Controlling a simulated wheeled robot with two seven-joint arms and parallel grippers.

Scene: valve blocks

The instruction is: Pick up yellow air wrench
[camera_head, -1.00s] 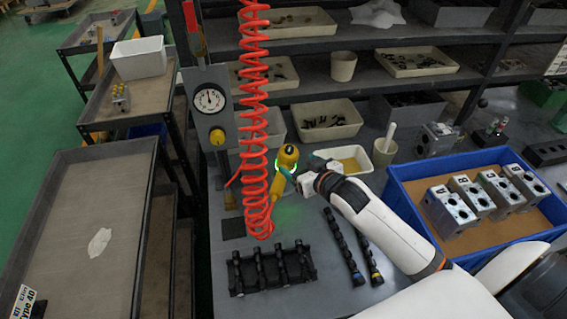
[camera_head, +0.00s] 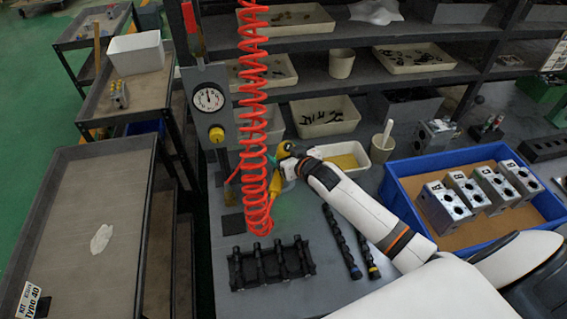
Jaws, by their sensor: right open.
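The yellow air wrench (camera_head: 275,182) hangs upright at the lower end of the coiled red air hose (camera_head: 253,110), partly behind the coils. Its rounded yellow head shows above my right gripper's fingers. My right gripper (camera_head: 283,165) is open and reaches in from the right at the wrench's upper part. A finger lies in front of part of the wrench. I cannot tell whether the fingers touch it. My left gripper is not in view.
A black rack (camera_head: 270,265) and two dark rods (camera_head: 342,242) lie on the grey bench. A blue crate (camera_head: 400,190) with several metal valve blocks stands right. A pressure gauge (camera_head: 208,99) on a post stands left of the hose. Shelves with bins stand behind.

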